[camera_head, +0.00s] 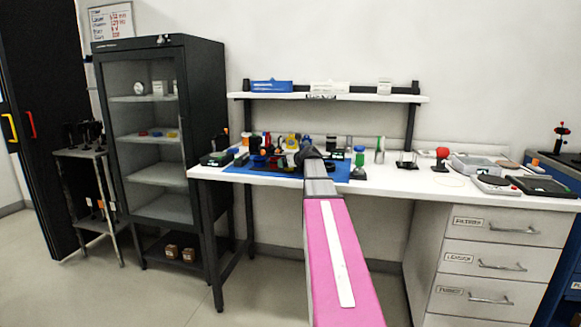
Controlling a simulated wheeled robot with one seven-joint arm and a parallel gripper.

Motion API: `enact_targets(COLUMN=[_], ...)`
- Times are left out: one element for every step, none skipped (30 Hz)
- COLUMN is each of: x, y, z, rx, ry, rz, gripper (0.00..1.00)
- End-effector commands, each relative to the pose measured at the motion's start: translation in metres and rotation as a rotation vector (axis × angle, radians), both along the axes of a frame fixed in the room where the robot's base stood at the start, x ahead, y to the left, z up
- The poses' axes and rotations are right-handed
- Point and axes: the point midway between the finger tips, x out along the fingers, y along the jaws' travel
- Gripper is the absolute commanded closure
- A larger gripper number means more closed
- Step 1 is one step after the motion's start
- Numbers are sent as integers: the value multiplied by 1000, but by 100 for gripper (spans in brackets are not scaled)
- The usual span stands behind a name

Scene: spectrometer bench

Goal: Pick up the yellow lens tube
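A small yellow item (291,140), possibly the yellow lens tube, stands among several small colored parts at the back of the blue mat (240,171) on the white bench. It is too small for me to be sure what it is. My arm reaches forward from the bottom of the picture over the mat. My gripper (284,160) is a dark shape over the mat, in front of the colored parts. Its fingers are too small and dark to show whether they are open or shut, or whether anything is between them. The arm's end hides part of the mat.
A shelf (350,97) with boxes hangs above the bench (400,185). A green-topped bottle (359,160), a red-topped item (441,158) and grey devices (495,184) stand to the right. A dark cabinet (210,100) stands left. Drawers (490,265) are below right.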

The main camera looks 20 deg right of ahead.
Motion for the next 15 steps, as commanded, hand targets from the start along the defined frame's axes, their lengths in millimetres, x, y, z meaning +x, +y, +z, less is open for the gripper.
enact_targets(x=[-1, -1, -1, -1, -1, -1, -1, -1, -1, -1, -1, -1, -1, -1, -1], y=[0, 0, 0, 0, 0, 0, 0, 0, 0, 0, 0, 0, 0, 0, 0], z=[0, 0, 0, 0, 0, 0, 0, 0, 0, 0, 0, 0, 0, 0, 0], rx=[0, 0, 0, 0, 0, 0, 0, 0, 0, 0, 0, 0, 0, 0, 0], ry=[0, 0, 0, 0, 0, 0, 0, 0, 0, 0, 0, 0, 0, 0, 0], rz=[0, 0, 0, 0, 0, 0, 0, 0, 0, 0, 0, 0, 0, 0, 0], gripper=[16, 16, 16, 19, 29, 42, 51, 61, 69, 69, 69, 69, 69, 69, 69])
